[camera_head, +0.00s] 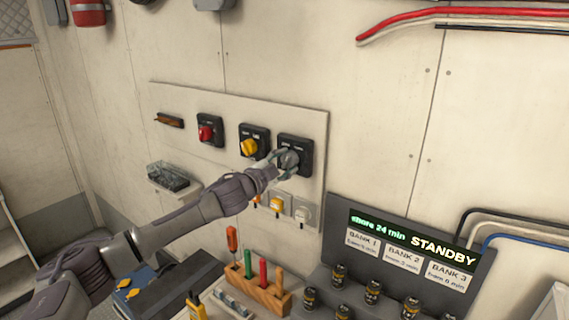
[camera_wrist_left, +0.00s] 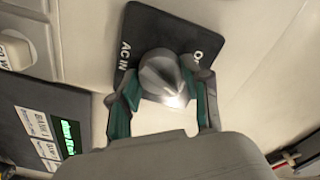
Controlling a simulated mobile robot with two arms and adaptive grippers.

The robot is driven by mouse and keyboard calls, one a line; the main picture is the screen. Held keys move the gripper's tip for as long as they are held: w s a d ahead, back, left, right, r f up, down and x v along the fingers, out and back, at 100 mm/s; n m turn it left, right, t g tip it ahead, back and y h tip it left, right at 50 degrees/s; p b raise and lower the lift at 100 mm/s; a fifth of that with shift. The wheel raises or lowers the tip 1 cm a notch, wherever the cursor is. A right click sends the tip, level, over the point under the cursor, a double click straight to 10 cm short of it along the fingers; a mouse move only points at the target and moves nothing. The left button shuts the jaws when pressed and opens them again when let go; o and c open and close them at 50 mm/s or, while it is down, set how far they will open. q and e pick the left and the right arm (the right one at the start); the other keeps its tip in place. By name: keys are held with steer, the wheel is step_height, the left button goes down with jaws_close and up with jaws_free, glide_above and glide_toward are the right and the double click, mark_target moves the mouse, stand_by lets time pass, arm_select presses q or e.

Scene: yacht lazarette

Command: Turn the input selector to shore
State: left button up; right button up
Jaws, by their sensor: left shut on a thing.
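The input selector is a black square plate (camera_head: 306,146) with a grey knob, the rightmost switch on the pale wall panel. In the left wrist view its plate (camera_wrist_left: 150,30) shows tilted, with "AC IN" and part of a word starting with "O" readable. The grey knob (camera_wrist_left: 163,70) has a pointed ridge. My left gripper (camera_head: 285,160) reaches it from the lower left and is shut on the knob, its teal-padded fingers (camera_wrist_left: 160,82) on either side. The fingers hide part of the plate, and the shore marking cannot be read. My right gripper is not in view.
A yellow knob switch (camera_head: 250,146) and a red knob switch (camera_head: 206,132) sit left of the selector. Outlets with plugs (camera_head: 277,205) are below. A display (camera_head: 410,240) reads "shore 24 min STANDBY". A wooden tool rack (camera_head: 262,290) stands under the arm.

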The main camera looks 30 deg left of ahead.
arm_select(q)
steer(key=shift+m, duration=0.6)
steer(key=o, duration=1.2)
steer(key=shift+c, duration=0.2)
steer(key=s+a, duration=0.1)
steer(key=s, duration=1.1)
steer(key=shift+a, duration=0.3)
